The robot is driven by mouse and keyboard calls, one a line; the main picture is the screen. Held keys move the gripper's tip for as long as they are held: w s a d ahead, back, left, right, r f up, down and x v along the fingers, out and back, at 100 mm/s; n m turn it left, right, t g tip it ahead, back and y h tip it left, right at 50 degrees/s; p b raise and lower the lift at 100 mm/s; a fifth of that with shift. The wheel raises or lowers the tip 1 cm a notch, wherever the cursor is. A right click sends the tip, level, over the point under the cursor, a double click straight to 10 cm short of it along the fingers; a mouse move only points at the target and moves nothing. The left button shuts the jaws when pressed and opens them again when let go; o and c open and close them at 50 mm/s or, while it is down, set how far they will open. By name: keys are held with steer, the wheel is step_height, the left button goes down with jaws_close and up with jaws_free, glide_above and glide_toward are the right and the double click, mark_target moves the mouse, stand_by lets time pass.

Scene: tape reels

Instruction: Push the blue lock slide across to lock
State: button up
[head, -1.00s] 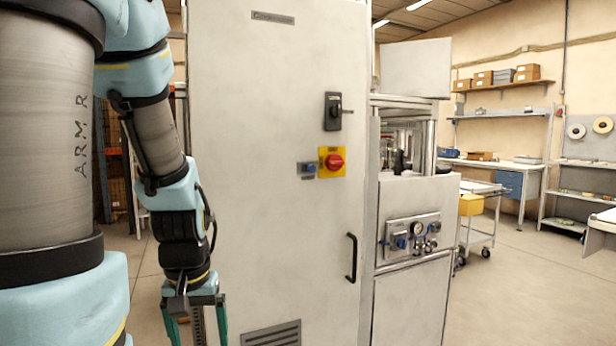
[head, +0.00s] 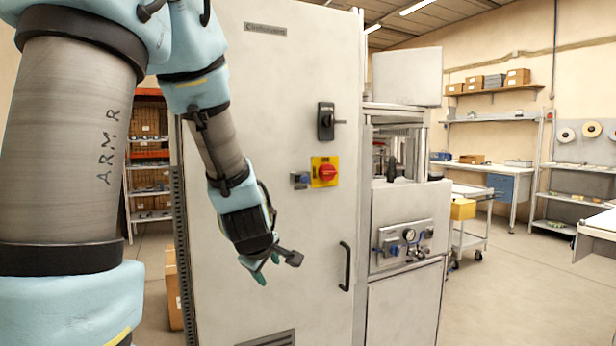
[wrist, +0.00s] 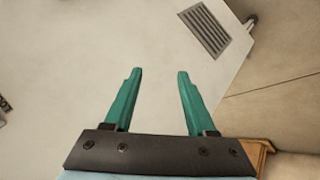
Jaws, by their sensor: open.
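Two small blue parts are in the head view, and I cannot tell which is the lock slide. One blue part (head: 390,249) sits on the air panel (head: 408,231), beside a round gauge. The other blue part (head: 300,179) is on a small grey plate on the cabinet door, left of the red switch. Slide positions are too small to read. My gripper (head: 260,272) is in front of the cabinet, below and left of both, touching neither. In the wrist view its green fingers (wrist: 160,72) are apart and empty, facing the pale cabinet.
The tall cabinet (head: 265,130) has a black handle (head: 345,267), a red rotary switch (head: 325,172) on yellow and a black switch (head: 327,121). Its vent also shows in the wrist view (wrist: 207,30). A trolley (head: 468,240) stands right of the machine; floor beyond it is clear.

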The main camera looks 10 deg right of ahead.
steer(key=w+d+r+n+t+p, duration=0.2)
steer(key=w+d+r+n+t, duration=0.25)
steer(key=d+r+n, duration=0.6)
steer(key=n+t+y+p, duration=0.2)
steer(key=n+t+y, duration=0.35)
steer(key=n, duration=0.95)
glide_toward(306, 180)
steer(key=shift+g+y, duration=0.25)
steer(key=shift+g, duration=0.05)
steer(key=w+p, duration=0.1)
steer(key=w, duration=0.1)
steer(key=w+p, duration=0.2)
steer(key=w+a+p, duration=0.1)
steer(key=w, duration=0.2)
steer(key=shift+r, duration=0.35)
steer(key=shift+w+a+f+p, duration=0.2)
steer(key=shift+w+p, duration=0.15)
steer(key=shift+w, duration=0.25)
jaws_close()
